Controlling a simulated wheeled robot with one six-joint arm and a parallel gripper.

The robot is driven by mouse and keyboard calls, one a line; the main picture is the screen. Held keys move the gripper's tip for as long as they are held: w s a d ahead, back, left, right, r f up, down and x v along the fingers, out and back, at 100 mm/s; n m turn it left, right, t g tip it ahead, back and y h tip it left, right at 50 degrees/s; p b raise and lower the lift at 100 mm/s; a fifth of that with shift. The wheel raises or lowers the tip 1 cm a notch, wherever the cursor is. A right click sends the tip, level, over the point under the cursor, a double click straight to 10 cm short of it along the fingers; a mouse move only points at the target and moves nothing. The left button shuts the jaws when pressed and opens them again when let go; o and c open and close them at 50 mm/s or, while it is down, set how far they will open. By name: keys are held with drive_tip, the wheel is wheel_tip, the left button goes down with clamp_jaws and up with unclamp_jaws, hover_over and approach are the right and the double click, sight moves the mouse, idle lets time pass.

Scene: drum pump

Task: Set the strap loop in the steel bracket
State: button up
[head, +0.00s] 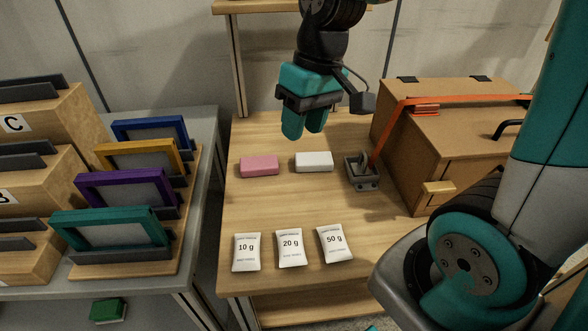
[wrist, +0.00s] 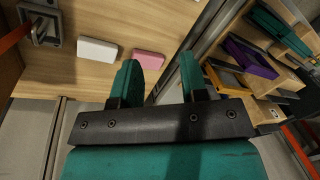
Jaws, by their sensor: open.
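The orange strap (head: 388,135) runs over the top of a brown box and down its left side. Its lower end meets the steel bracket (head: 362,174) on the table; I cannot tell whether the loop is around or beside the bracket's upright part. The bracket and a piece of strap also show at the upper left of the wrist view (wrist: 38,27). My gripper (head: 304,124) is open and empty, above the back of the table, to the left of the bracket and apart from it. Its two teal fingers point down, and in the wrist view (wrist: 158,78) nothing is between them.
The brown box (head: 445,150) stands right of the bracket. A pink block (head: 259,166) and a white block (head: 314,162) lie left of it. Three weight packets (head: 290,248) lie at the table's front. Coloured frames (head: 120,205) stand on the left. The table middle is clear.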

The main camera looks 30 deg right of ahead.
drive_tip(key=s+a+r+n+y, duration=0.1)
drive_tip(key=s+a+n, duration=0.4)
drive_tip(key=s+a, duration=0.5)
drive_tip(key=shift+s+r+y, duration=0.4)
drive_tip(key=shift+s+r, duration=0.5)
drive_tip(key=shift+s, duration=0.1)
